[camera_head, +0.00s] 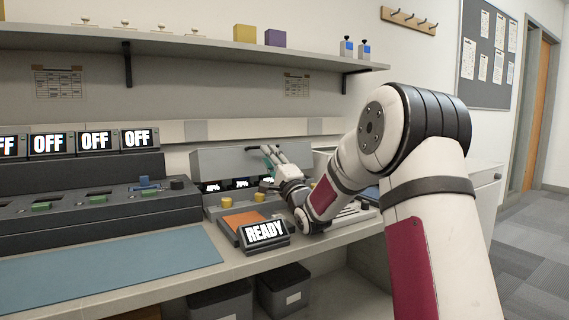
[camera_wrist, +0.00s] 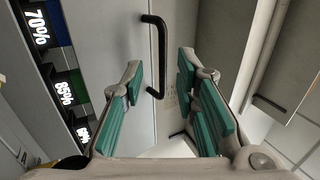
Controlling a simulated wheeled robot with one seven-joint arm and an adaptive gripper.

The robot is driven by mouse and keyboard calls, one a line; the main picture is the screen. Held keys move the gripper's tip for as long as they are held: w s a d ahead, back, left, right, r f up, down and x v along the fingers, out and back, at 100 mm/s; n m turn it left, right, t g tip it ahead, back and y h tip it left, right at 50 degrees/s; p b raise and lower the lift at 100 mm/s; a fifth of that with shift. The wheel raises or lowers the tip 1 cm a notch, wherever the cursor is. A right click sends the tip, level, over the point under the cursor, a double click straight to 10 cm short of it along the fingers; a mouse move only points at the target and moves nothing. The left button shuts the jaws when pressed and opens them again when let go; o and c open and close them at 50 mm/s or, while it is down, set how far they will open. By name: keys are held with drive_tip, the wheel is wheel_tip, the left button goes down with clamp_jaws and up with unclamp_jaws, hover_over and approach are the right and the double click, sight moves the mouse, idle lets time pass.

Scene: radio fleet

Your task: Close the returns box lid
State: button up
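My gripper (camera_head: 272,157) reaches over the back of the bench; its teal-padded fingers show in the wrist view (camera_wrist: 160,80). The fingers are apart with nothing held. A black bar handle (camera_wrist: 157,55) on a grey panel (camera_wrist: 110,35) appears between and beyond the fingertips; I see no contact. In the head view the grey panel (camera_head: 222,160) stands behind the percentage displays, with the dark handle near its top right. It may be the returns box lid, but no label confirms this. My arm hides much of the area to its right.
Percentage displays (camera_wrist: 60,92) lie left of the fingers. A READY sign (camera_head: 265,232) and an orange pad (camera_head: 243,220) sit at the bench front. A shelf (camera_head: 200,46) overhangs the bench. Grey bins (camera_head: 284,289) stand below. The blue mat (camera_head: 110,262) is clear.

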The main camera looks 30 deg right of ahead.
drive_tip(key=s, duration=1)
drive_tip(key=shift+r, duration=0.1)
drive_tip(key=shift+c, duration=0.3)
